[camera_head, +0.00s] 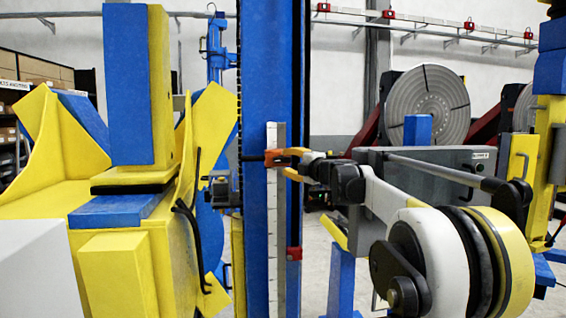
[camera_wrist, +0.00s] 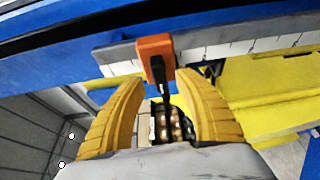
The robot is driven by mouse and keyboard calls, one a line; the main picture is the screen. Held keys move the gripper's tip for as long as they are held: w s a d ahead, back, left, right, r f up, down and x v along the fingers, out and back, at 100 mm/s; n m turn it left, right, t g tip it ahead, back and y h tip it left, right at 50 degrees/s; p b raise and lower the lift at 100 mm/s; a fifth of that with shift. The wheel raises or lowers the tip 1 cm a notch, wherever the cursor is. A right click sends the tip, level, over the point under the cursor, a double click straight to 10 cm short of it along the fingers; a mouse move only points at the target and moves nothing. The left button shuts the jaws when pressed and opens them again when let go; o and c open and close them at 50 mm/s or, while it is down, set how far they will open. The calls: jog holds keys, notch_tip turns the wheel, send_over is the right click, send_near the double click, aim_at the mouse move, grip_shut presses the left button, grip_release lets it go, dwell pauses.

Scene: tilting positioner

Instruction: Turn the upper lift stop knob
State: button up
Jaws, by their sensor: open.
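The upper lift stop is an orange block (camera_wrist: 156,47) on the pale scale strip, near the top middle of the wrist view. Its dark knob (camera_wrist: 158,72) sticks out from the block toward my wrist. My gripper (camera_wrist: 160,80) has its two yellow fingers spread, one on each side of the knob, with a gap visible on both sides. In the head view, my gripper (camera_head: 284,160) reaches from the right to the blue column, at the orange stop (camera_head: 270,158). The knob is hard to make out there.
A second red stop (camera_head: 294,253) sits lower on the blue column (camera_head: 260,80). The scale strip (camera_head: 278,230) runs down the column. Yellow and blue machine parts (camera_head: 130,240) stand close on the left. Large round grey plates (camera_head: 428,105) stand behind my arm.

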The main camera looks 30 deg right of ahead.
jog(key=s, duration=0.4)
jog(key=shift+d, duration=0.2)
jog(key=shift+r, duration=0.1)
